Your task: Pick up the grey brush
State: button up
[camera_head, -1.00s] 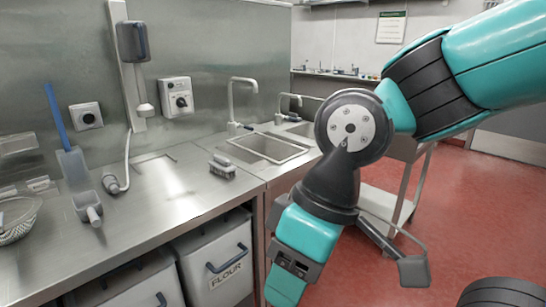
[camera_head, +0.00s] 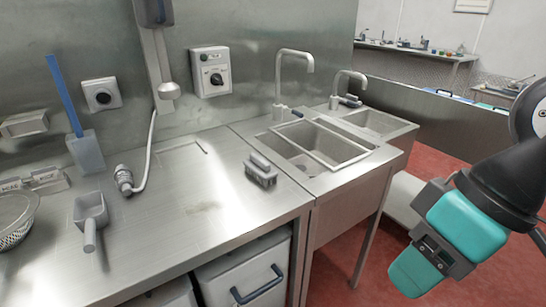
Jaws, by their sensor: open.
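The grey brush (camera_head: 261,170) stands on the steel worktop (camera_head: 215,215), close to its right end beside the sink. Its bristles face down and nothing touches it. My gripper (camera_head: 412,275) is at the lower right, over the red floor and well to the right of the brush. Its body is teal and dark grey. It is apart from the brush and appears empty; its jaws are open, though the fingertips are hard to make out.
A grey scoop (camera_head: 90,220), a blue-handled scraper (camera_head: 82,145) and a hose nozzle (camera_head: 125,180) are on the left of the worktop. A wire basket (camera_head: 14,222) is at the far left. Sinks (camera_head: 318,143) with tall taps (camera_head: 280,85) stand behind and right. Worktop around the brush is clear.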

aim_at(255, 166)
jog(key=u, duration=0.45)
jog(key=i, duration=0.85)
jog(key=u, duration=0.65)
